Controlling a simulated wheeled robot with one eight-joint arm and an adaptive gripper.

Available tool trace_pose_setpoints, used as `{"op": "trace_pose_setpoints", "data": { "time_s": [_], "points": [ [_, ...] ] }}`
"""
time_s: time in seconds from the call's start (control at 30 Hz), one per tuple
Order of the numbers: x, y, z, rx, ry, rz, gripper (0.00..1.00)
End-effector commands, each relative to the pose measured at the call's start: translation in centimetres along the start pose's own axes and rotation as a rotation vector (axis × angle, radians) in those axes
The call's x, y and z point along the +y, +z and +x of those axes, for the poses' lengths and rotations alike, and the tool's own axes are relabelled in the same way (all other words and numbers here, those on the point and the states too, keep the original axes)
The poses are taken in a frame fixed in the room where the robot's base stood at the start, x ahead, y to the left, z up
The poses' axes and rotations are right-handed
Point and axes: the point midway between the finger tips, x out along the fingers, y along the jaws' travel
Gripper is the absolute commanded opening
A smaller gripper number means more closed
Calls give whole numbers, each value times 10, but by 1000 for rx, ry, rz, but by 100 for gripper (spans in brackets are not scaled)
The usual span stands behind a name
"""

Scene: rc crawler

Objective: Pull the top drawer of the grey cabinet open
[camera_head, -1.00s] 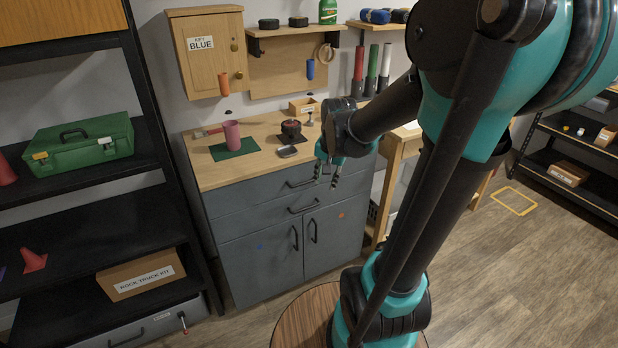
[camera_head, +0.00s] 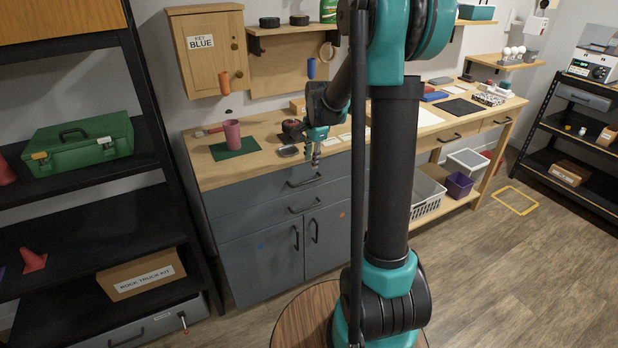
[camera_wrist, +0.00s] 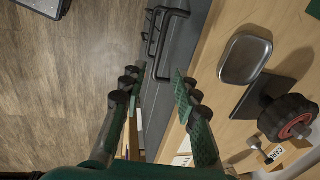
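The grey cabinet (camera_head: 262,258) stands against the wall under a wooden worktop. Its top drawer (camera_head: 245,200) looks shut, with a dark bar handle (camera_head: 305,182) on its front. My gripper (camera_head: 315,162) points down just in front of the cabinet's top edge, slightly above and right of that handle. In the wrist view my gripper (camera_wrist: 157,88) is open and empty, with its fingers apart. The handle (camera_wrist: 170,45) shows just beyond the fingertips, its near end between them in the picture. I cannot tell whether a finger touches it.
A pink cup (camera_head: 232,133) on a green mat, a small metal tray (camera_head: 288,151) and a dark wheel (camera_head: 293,129) are on the worktop. A second drawer handle (camera_head: 304,208) is below. A black shelf rack (camera_head: 90,212) stands left. Floor before the cabinet is partly clear.

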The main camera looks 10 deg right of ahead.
Motion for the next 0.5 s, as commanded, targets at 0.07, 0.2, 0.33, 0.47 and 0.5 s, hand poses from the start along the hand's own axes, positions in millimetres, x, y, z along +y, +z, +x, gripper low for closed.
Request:
{"op": "trace_pose_setpoints", "data": {
  "time_s": [0.07, 0.2, 0.33, 0.47, 0.5],
  "points": [
    [0, 0, 17, 0, 0, -1, 31],
    [0, 0, 44, 0, 0, -1, 31],
    [0, 0, 65, 0, 0, -1, 31],
    [0, 0, 80, 0, 0, -1, 31],
    [0, 0, 84, 0, 0, -1, 31]
  ]
}}
